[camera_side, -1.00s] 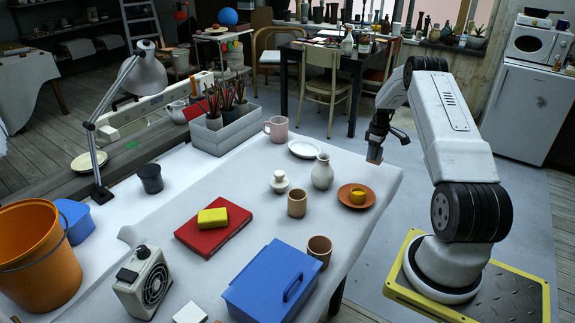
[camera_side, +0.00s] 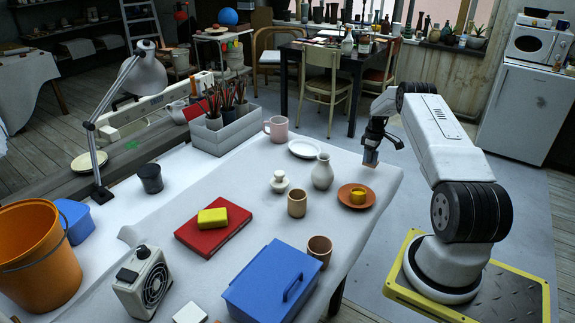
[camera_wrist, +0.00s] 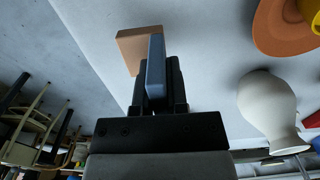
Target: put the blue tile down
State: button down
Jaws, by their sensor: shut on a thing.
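My gripper (camera_side: 373,140) is over the far right corner of the table, shut on the blue tile (camera_side: 370,152). In the wrist view the blue tile (camera_wrist: 156,66) stands edge-on between the dark fingers of my gripper (camera_wrist: 158,85). A tan block (camera_wrist: 137,44) shows just beyond the tile, and its view is partly covered by it. In the side view the tan block (camera_side: 370,163) shows low behind or below the tile. I cannot tell whether the tile touches the block or the table.
A white plate (camera_side: 305,148) and pink mug (camera_side: 277,128) are to the left. The table's right edge is close.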

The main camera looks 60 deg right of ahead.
jog(key=shift+w+d+f, duration=0.1)
jog(key=shift+f, duration=1.65)
jog(key=shift+f, duration=0.1)
jog(key=c, duration=0.6)
grip_release()
jog(key=shift+c, duration=0.2)
jog(key=shift+r, duration=6.1)
